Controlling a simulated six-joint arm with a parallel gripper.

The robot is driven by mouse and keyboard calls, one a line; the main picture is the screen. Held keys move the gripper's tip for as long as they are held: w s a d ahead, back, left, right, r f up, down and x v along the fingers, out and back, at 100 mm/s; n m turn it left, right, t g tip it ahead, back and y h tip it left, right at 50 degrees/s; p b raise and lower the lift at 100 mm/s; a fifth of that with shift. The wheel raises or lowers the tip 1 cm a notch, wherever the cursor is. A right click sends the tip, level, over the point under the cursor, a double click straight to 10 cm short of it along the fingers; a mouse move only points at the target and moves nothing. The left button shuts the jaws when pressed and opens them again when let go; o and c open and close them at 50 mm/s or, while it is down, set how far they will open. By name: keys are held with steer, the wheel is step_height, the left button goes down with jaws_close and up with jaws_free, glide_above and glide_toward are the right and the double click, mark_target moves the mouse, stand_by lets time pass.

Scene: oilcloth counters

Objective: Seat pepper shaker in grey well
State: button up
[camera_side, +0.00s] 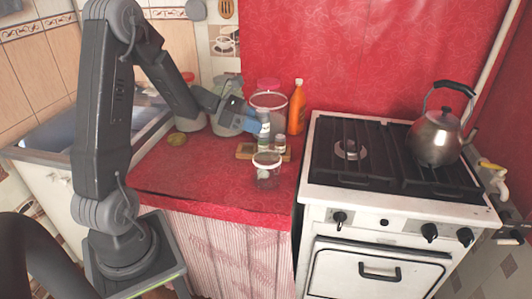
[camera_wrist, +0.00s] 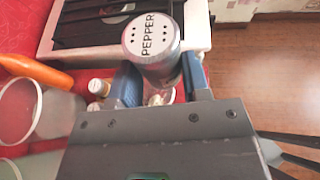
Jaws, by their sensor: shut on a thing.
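The pepper shaker (camera_wrist: 153,50) has a grey metal body and a pale top marked PEPPER. It stands between the blue fingers of my gripper (camera_wrist: 158,80), which is shut on it. In the side view my gripper (camera_side: 256,125) is above the counter, over a wooden holder (camera_side: 244,152), and the shaker (camera_side: 264,130) shows at its fingertips. A small white-capped jar (camera_side: 280,143) stands at the holder's right part. I cannot make out the grey well; the gripper, shaker and front jar hide much of the holder. I cannot tell whether the shaker's base touches it.
A clear jar with a white rim (camera_side: 267,172) stands just in front of the holder. An orange bottle (camera_side: 297,108) and large clear containers (camera_side: 270,100) stand behind. The stove (camera_side: 400,160) with a kettle (camera_side: 436,137) is to the right. The red counter's front left is clear.

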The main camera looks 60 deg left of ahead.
steer(key=shift+n+t+y, duration=0.5)
steer(key=shift+n+y, duration=0.3)
steer(key=w+a+f, duration=0.1)
steer(key=a+f, duration=0.4)
steer(key=a, duration=0.1)
steer(key=w+a+f, duration=0.2)
steer(key=a+f, duration=0.3)
steer(key=a, duration=0.2)
steer(key=w+a+f, duration=0.2)
steer(key=a+f, duration=0.4)
steer(key=a, duration=0.1)
steer(key=shift+w, duration=0.25)
steer(key=shift+f, duration=2.15)
